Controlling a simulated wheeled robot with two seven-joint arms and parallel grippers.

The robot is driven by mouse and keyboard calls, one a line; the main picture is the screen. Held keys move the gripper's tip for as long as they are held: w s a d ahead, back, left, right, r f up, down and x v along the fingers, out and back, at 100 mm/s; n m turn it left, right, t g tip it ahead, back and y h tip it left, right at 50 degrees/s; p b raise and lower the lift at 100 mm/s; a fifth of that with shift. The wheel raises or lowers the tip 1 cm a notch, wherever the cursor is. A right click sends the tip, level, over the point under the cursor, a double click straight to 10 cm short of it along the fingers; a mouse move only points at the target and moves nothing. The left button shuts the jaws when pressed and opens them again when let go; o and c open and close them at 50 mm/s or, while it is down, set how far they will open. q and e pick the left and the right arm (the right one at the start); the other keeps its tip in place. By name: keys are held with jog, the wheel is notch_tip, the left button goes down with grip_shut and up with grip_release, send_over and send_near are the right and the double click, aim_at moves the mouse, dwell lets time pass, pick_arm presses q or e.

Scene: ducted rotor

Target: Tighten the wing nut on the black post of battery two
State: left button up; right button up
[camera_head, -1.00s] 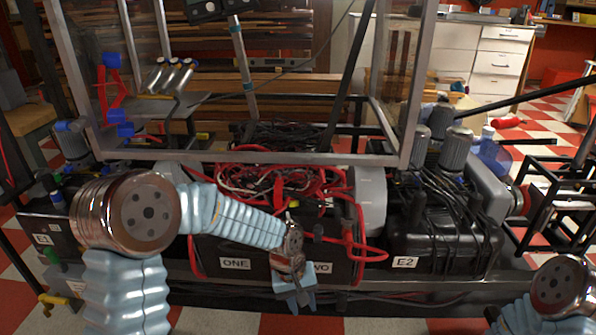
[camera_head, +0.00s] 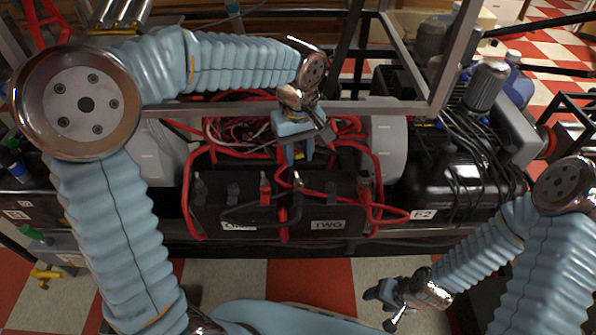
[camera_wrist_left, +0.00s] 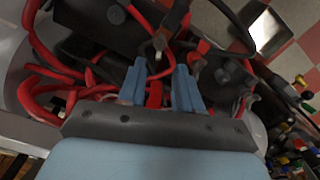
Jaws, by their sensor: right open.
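Battery two (camera_head: 333,204) is a black box with a "TWO" label, on the rack beside battery one (camera_head: 238,207). A dark post with a metallic top (camera_head: 298,181), apparently battery two's black post, stands at its left end; a metallic post top also shows in the left wrist view (camera_wrist_left: 160,42). The wing nut itself is too small to make out. My left gripper (camera_head: 300,158) points down just behind and above this post. Its fingers (camera_wrist_left: 160,82) are apart, with red cabling showing between them and no visible grip. My right gripper (camera_head: 380,308) is open and empty, low at the front.
Red cables (camera_head: 388,215) loop around both batteries, and a red terminal (camera_head: 265,190) stands left of the post. The black E2 unit (camera_head: 455,185) stands at right.

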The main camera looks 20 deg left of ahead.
aim_at(298, 177)
pick_arm(q)
notch_tip(298, 177, down, 7)
jog(key=shift+r+b, duration=0.1)
jog(key=shift+b, duration=0.35)
jog(key=shift+c, duration=0.5)
grip_shut()
